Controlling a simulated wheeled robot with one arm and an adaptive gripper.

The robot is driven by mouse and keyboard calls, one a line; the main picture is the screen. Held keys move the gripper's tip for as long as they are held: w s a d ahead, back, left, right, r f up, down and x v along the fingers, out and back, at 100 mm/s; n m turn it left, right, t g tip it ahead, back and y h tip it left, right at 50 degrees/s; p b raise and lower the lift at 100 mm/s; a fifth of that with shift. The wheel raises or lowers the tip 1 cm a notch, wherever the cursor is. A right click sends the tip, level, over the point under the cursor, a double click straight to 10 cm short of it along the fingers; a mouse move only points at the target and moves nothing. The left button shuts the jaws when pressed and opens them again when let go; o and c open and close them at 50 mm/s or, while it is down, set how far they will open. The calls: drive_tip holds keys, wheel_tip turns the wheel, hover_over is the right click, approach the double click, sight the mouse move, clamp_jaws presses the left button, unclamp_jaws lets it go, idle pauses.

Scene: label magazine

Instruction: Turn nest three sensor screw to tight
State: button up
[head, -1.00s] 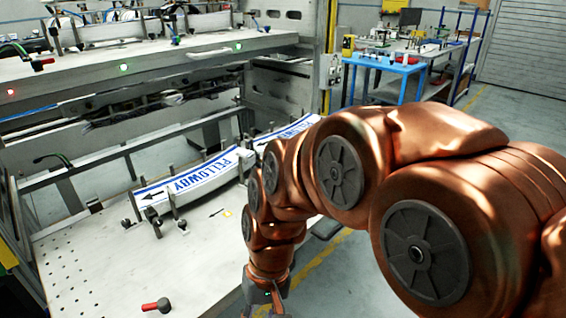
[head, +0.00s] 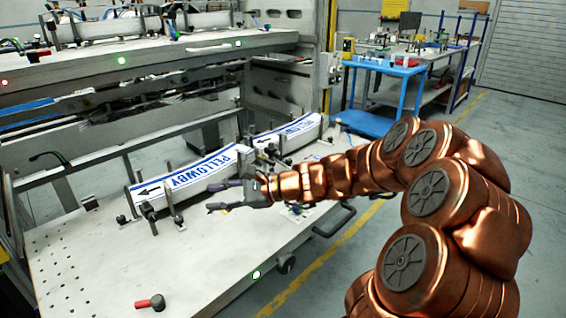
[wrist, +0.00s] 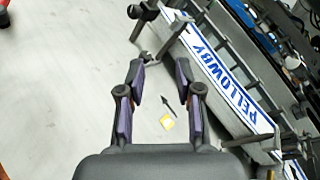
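My gripper (head: 213,198) is open and empty, above the pale lower table beside the PELLOWBY label stack (head: 182,177). In the wrist view its two fingers (wrist: 160,72) are spread with bare table between them. The label stack (wrist: 222,70) runs diagonally to their right, held by metal posts. A clamp with a dark knob (wrist: 148,10) stands just beyond the fingertips. I cannot tell which part is the nest three sensor screw.
A second label stack (head: 290,131) stands farther right. A red-handled knob (head: 151,302) lies at the table's front left. An upper shelf (head: 110,66) overhangs the back. A green light (head: 256,275) is on the front edge. A blue cart (head: 385,68) is behind. The table's left front is mostly clear.

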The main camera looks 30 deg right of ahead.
sight(280, 156)
drive_tip(key=w+d+m+t+h, duration=0.1)
drive_tip(key=d+m, duration=0.1)
drive_tip(key=d, duration=0.2)
drive_tip(key=w+d+m+t, duration=0.2)
drive_tip(key=d, duration=0.2)
drive_tip(key=w+d+f+m+t+h, duration=0.1)
drive_tip(key=d+m, duration=0.1)
drive_tip(key=d, duration=0.3)
drive_tip(key=shift+w+t+h+b, duration=0.15)
drive_tip(key=shift+t+h+b, duration=0.15)
drive_tip(key=shift+b, duration=0.05)
drive_tip(key=d+m+t+h, duration=0.1)
drive_tip(key=d+m, duration=0.1)
drive_tip(key=d, duration=0.2)
drive_tip(key=d+f+m+t+h, duration=0.1)
drive_tip(key=d+m+h, duration=0.1)
drive_tip(key=d, duration=0.3)
drive_tip(key=d+f+m+t+h, duration=0.1)
drive_tip(key=d+m+h, duration=0.1)
drive_tip(key=d, duration=0.3)
drive_tip(key=shift+w+d+f+m+b, duration=0.15)
drive_tip(key=shift+d+f+m+b, duration=0.15)
drive_tip(key=shift+m, duration=0.3)
drive_tip(key=shift+w+d, duration=0.1)
drive_tip(key=shift+d, duration=0.05)
drive_tip(key=shift+b+x, duration=0.3)
drive_tip(key=shift+x, duration=3.5)
drive_tip(key=shift+r, duration=0.15)
clamp_jaws()
